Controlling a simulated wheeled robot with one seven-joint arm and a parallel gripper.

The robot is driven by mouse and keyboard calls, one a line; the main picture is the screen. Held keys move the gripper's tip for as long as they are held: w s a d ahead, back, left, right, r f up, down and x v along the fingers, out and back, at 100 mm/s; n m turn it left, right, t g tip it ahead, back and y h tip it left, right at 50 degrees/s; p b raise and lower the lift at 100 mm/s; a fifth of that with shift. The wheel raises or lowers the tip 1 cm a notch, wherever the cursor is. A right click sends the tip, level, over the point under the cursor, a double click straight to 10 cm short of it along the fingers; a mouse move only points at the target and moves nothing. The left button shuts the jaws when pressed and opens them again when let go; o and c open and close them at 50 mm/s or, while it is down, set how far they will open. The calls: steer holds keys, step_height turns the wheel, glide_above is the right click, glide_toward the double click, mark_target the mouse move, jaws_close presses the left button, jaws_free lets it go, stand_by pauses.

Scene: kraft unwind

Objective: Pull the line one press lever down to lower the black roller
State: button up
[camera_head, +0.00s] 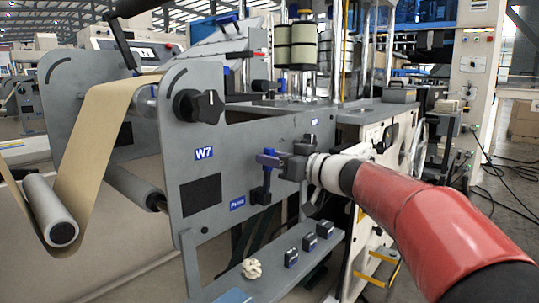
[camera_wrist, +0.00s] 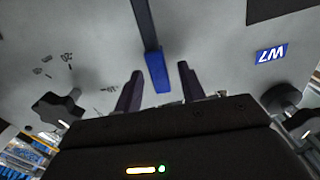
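The press lever (camera_head: 265,188) stands upright on the grey side panel, right of the "Press" label (camera_head: 237,203). Its blue tip (camera_wrist: 157,72) is at the top, partly hidden by my gripper in the head view. My gripper (camera_head: 268,159) is open at the height of that tip. In the wrist view, my gripper (camera_wrist: 160,78) has one dark finger on each side of the blue tip, with gaps showing. A dark roller (camera_head: 134,186) lies left of the panel; I cannot tell whether it is the black roller.
A black knob (camera_head: 198,105) sticks out above the W7 label (camera_head: 205,153). A low grey shelf (camera_head: 270,283) below carries several small dark blocks and a cream-coloured piece (camera_head: 252,268). A brown web (camera_head: 95,130) runs down to a pale roller (camera_head: 50,211) at the left.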

steer(key=shift+x, duration=0.9)
jaws_close()
